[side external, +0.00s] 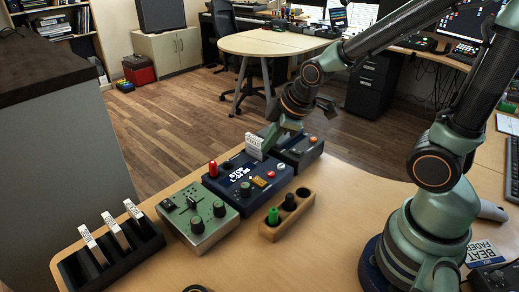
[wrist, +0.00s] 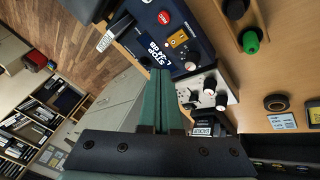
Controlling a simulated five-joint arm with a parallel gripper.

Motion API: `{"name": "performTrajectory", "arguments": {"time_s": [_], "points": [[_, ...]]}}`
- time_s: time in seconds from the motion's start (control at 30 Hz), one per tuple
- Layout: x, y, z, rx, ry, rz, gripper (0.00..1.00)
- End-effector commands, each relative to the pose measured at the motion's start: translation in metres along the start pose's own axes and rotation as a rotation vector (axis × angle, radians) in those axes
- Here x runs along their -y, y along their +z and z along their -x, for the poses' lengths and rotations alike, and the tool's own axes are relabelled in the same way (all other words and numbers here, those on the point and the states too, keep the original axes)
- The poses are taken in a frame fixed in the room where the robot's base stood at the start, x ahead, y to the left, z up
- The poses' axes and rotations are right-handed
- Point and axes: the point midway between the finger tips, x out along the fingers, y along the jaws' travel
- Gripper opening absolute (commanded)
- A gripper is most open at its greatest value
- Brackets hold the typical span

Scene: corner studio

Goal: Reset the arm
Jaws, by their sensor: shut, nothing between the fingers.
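A white card (side external: 254,143) stands at the back edge of the blue box, close beside the gripper in the side view. In the wrist view the card (wrist: 106,40) is apart from the fingers. The blue box (wrist: 180,45) carries a red knob and smaller controls. The fingertips' exact height above it cannot be told.
A green control box (side external: 187,228), a black rack (side external: 78,275) with several white cards and a wooden holder (side external: 270,233) with green and black knobs stand in front. A dark box (side external: 303,155) is beside the gripper. The desk's front middle is mostly clear.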

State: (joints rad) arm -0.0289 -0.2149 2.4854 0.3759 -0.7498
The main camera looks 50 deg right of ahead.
Motion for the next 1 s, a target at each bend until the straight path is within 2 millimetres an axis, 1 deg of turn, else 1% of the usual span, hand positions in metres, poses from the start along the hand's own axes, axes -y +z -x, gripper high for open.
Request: {"name": "performTrajectory", "arguments": {"time_s": [0.03, 0.2, 0.3, 0.4, 0.5, 0.6, 1.0], "points": [[-0.004, -0.002, 0.015, -0.008, 0.010, -0.076, 0.00], [-0.004, 0.003, 0.063, -0.007, 0.013, -0.382, 0.00], [-0.001, 0.008, 0.086, -0.003, 0.013, -0.541, 0.00], [0.002, 0.014, 0.103, 0.000, 0.013, -0.663, 0.00], [0.005, 0.018, 0.113, 0.005, 0.013, -0.739, 0.00], [0.007, 0.020, 0.117, 0.008, 0.012, -0.773, 0.00], [0.007, 0.020, 0.117, 0.009, 0.012, -0.777, 0.00]]}}
